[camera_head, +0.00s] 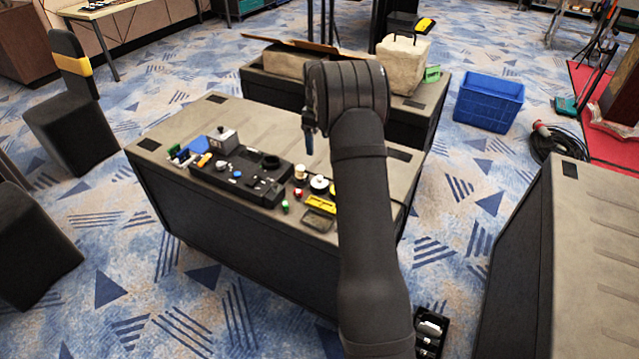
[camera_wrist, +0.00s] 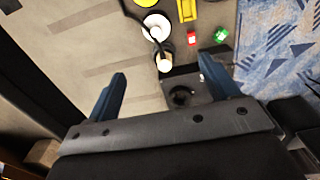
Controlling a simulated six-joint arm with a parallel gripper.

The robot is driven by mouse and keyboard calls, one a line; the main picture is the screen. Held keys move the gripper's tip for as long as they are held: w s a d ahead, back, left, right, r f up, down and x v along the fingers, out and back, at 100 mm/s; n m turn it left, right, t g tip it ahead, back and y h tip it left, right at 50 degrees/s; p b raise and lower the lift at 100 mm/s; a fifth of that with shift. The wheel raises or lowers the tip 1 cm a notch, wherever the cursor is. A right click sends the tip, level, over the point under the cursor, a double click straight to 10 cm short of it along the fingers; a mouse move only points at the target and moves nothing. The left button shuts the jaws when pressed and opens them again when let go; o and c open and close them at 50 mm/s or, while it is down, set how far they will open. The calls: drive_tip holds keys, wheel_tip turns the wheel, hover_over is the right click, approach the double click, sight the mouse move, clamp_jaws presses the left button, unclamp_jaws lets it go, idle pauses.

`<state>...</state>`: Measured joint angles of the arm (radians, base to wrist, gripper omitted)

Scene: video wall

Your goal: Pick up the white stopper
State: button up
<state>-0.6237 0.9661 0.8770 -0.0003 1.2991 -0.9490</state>
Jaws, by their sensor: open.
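A small white piece with a cream top, perhaps the white stopper (camera_wrist: 165,65), stands on the grey case top by the black tray's edge. It also shows in the head view (camera_head: 300,171). A wider white disc (camera_wrist: 156,25) lies beside it, also in the head view (camera_head: 319,183); I cannot tell for sure which is the stopper. My gripper (camera_wrist: 162,66) is open and empty, pointing down above the case. In the wrist view the small white piece appears between its blue fingers, apart from them. In the head view my gripper (camera_head: 309,140) hangs above and behind these pieces, partly hidden by my arm.
The black tray (camera_head: 225,178) with fittings lies left of the white pieces. A red piece (camera_head: 298,193), a green piece (camera_head: 285,206) and a yellow tray (camera_head: 320,205) are close by. A dark cable crosses the white disc in the wrist view. The case's rear left is bare.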

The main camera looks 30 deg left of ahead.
hover_over(320, 177)
drive_tip(key=f, duration=1.1)
drive_tip(key=shift+s+a+f, duration=0.15)
drive_tip(key=shift+s+f, duration=0.15)
drive_tip(key=shift+s, duration=0.1)
drive_tip(key=shift+w+f, duration=0.2)
drive_tip(key=shift+f, duration=1.15)
drive_tip(key=shift+w+f, duration=0.15)
drive_tip(key=shift+f, duration=1.2)
drive_tip(key=c, duration=1.1)
